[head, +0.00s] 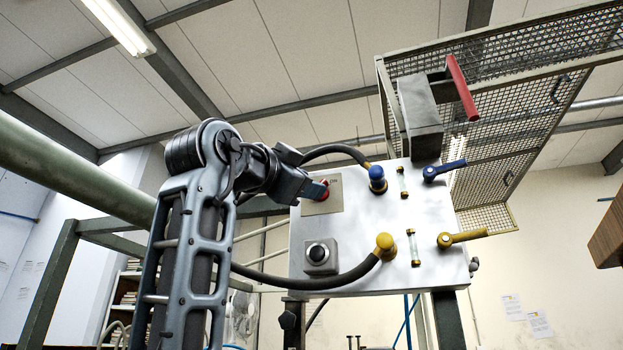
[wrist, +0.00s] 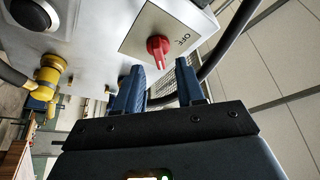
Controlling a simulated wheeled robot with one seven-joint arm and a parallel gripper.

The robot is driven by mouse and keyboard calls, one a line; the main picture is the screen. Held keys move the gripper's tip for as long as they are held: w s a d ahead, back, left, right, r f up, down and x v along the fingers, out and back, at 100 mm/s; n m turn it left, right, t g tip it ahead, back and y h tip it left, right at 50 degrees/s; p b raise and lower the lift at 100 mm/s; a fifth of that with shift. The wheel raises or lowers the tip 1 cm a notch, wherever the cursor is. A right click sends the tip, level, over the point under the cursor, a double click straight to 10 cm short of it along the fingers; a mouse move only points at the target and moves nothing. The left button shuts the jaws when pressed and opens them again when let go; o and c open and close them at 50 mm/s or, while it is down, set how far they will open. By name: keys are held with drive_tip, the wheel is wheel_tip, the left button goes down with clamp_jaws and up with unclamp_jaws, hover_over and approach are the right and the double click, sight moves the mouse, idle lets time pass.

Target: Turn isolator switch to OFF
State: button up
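The isolator switch is a red rotary knob (wrist: 158,47) on a pale square plate (wrist: 182,24) lettered OFF. In the wrist view its grip runs roughly up and down the picture, and the OFF lettering is to its upper right. In the head view the plate (head: 330,196) shows on the panel's left side, with the knob partly hidden by my gripper (head: 312,189). In the wrist view my gripper (wrist: 160,68) is open, its two blue fingers apart with the knob showing between and just beyond their tips. Gaps show on both sides; I see no clear contact.
The white panel (head: 350,238) also carries a black push button (head: 318,254), blue and yellow hose fittings (head: 384,246), two lever valves (head: 462,238) and a red-handled lever (head: 461,88) above. Black hoses (head: 310,284) run close above and below my gripper. A mesh guard (head: 500,140) stands right.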

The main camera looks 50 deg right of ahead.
drive_tip(key=shift+x, duration=1.4)
drive_tip(key=shift+c, duration=0.4)
clamp_jaws()
